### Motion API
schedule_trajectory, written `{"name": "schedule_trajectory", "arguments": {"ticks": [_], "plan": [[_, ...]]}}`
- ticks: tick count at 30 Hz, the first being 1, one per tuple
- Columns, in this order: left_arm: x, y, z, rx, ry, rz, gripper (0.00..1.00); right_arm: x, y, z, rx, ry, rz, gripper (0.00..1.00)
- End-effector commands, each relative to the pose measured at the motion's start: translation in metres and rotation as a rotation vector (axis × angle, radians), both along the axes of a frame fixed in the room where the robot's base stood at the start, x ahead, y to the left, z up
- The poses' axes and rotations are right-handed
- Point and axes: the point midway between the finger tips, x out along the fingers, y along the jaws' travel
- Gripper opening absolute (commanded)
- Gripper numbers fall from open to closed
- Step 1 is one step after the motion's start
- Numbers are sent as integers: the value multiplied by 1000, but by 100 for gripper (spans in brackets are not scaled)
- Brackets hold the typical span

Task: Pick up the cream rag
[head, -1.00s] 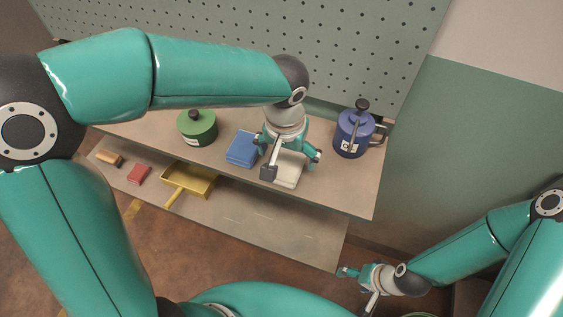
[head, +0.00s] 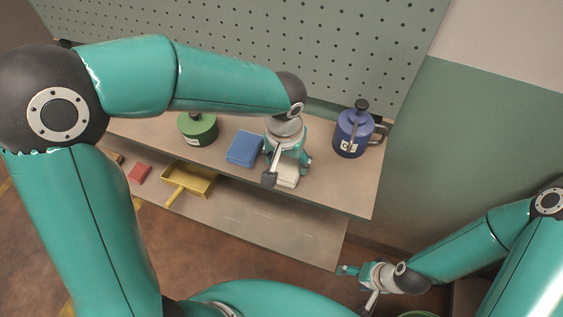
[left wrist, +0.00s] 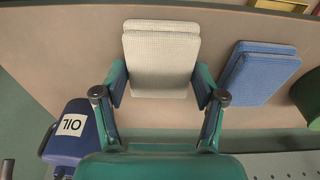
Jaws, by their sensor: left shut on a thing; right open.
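The cream rag (head: 287,178) is a folded pale cloth on the upper shelf, partly covered by my left gripper in the head view. My left gripper (head: 287,171) reaches down over it from above. In the left wrist view the cream rag (left wrist: 160,62) lies between the two fingers of my left gripper (left wrist: 160,88), which are shut on its sides. I cannot tell whether the rag is clear of the shelf. My right gripper (head: 359,279) is open and empty at the lower right, away from the shelf.
A folded blue rag (head: 245,148) lies left of the cream rag. A green lidded can (head: 197,130) stands further left, and a blue oil can (head: 352,134) stands to the right. A yellow dustpan (head: 189,180) and a red block (head: 139,173) are on the lower shelf (head: 270,225).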

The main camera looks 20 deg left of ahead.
Motion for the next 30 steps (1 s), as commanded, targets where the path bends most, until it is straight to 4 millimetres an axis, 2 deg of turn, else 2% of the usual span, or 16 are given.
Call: {"name": "schedule_trajectory", "arguments": {"ticks": [8,14,20,30], "plan": [[0,0,4,1,-2,1,36,0,0,0,0,0,0,74],[1,0,23,-1,-5,1,36,0,0,-1,0,0,0,74],[1,0,63,-3,-8,1,36,0,0,-1,0,0,0,74],[1,0,156,-2,-5,2,36,0,0,1,0,0,0,74]]}}
